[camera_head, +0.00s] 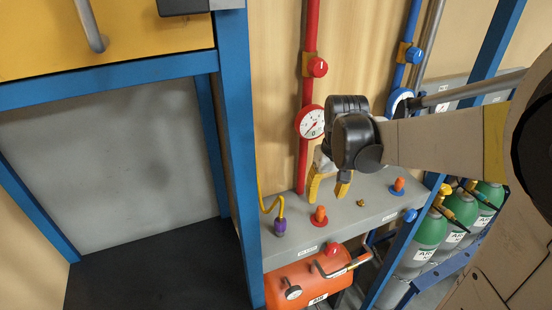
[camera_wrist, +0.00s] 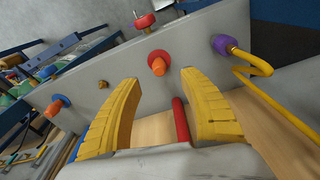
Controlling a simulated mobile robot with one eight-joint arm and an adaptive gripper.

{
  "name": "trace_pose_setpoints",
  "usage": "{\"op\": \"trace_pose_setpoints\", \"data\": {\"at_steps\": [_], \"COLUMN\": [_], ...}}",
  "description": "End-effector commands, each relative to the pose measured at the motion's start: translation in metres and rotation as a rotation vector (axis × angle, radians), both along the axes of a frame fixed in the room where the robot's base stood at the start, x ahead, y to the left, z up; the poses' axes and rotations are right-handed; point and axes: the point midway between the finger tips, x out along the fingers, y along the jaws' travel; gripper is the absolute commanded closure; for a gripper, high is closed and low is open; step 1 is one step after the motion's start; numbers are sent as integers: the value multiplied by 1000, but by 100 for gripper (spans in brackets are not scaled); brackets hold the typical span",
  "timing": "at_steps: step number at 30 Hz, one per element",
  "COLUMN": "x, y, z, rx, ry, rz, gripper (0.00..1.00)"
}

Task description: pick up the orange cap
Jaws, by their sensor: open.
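Two orange caps show on the grey panel ledge. One orange cap (camera_head: 319,215) has a red ring at its base; the other orange cap (camera_head: 399,184) has a blue ring and sits farther right. My gripper (camera_head: 327,191) is open and empty, its yellow fingers pointing down just above the red-ringed cap. In the wrist view the red-ringed cap (camera_wrist: 158,66) appears just beyond and between the fingertips (camera_wrist: 159,79). The blue-ringed cap (camera_wrist: 55,107) is off to the left there. No contact with either cap is visible.
A purple connector (camera_head: 280,227) with a yellow hose stands left of the red-ringed cap. A small brass fitting (camera_head: 360,203) sits between the caps. Red pipe (camera_head: 306,90) and gauge (camera_head: 311,122) rise behind. A blue post (camera_head: 238,150) stands left; an orange tank (camera_head: 310,279) lies below.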

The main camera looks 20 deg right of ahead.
Motion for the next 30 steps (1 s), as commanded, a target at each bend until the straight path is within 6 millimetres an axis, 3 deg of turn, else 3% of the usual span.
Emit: {"op": "trace_pose_setpoints", "data": {"at_steps": [16,26,30], "x": [13,14,14], "y": [-4,-4,-4], "z": [-70,-77,-77], "rx": [0,0,0], "ry": [-1,-1,-1], "rz": [0,0,0], "gripper": [50,50,91]}}
